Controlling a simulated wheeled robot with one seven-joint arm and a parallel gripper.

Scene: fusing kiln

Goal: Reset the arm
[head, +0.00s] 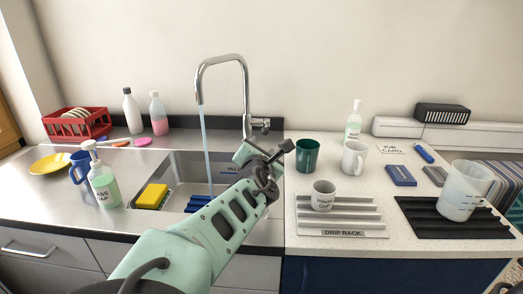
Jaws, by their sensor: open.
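My mint-green arm (228,220) reaches up from the bottom of the head view, across the front right edge of the sink. My gripper (278,157) is at its far end, dark and seen at a slant, in front of the tap's base. It is open and I see nothing held in it. The fingertips are small and hard to make out. The arm hides part of the sink's right side and the counter edge.
Water runs from the tap (246,90) into the sink (170,168). A green cup (307,155), a white mug (354,158) and a drip rack (345,234) holding a cup (323,195) stand close right. A soap bottle (104,187) and yellow sponge (152,196) are left.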

